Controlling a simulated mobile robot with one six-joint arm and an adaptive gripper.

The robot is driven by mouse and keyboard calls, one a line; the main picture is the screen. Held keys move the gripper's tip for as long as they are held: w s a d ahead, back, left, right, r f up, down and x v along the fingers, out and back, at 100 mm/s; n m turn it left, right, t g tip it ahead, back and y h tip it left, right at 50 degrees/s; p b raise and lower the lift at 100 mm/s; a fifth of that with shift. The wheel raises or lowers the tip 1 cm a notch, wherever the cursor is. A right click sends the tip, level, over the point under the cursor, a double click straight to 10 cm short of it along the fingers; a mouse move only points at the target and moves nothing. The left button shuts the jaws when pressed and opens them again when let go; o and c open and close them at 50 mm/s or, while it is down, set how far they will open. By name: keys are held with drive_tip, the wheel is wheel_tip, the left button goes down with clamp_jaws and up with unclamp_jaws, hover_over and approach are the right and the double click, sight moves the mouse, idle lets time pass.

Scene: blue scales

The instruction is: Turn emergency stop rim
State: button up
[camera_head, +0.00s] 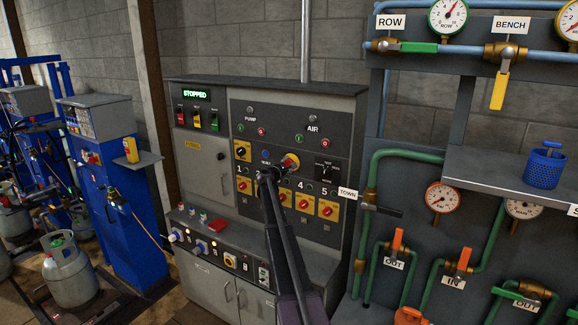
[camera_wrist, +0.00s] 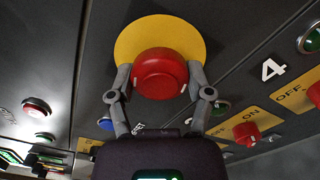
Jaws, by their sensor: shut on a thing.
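The emergency stop is a red round knob with a rim (camera_wrist: 160,73) on a yellow disc (camera_wrist: 160,30), set in the dark panel. In the head view the red knob (camera_head: 289,163) shows in the middle of the control cabinet, partly hidden by my arm. My gripper (camera_wrist: 159,80) has one finger on each side of the red rim and is shut on it. In the head view my gripper (camera_head: 272,172) is at the end of my dark arm, small and partly merged with the panel behind.
The grey cabinet (camera_head: 200,262) carries a lit "STOPPED" display (camera_head: 195,94). Red rotary switches on yellow plates, such as one (camera_wrist: 246,133), sit close by. A "TOWN" valve (camera_head: 372,208) and green pipes stand to the right. Blue scales (camera_head: 125,200) stand at left.

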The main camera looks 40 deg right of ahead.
drive_tip(key=shift+m, duration=0.4)
drive_tip(key=m, duration=0.2)
drive_tip(key=shift+m, duration=2.2)
drive_tip(key=o, duration=1.1)
drive_tip(key=shift+o, duration=0.2)
drive_tip(key=v, duration=1.2)
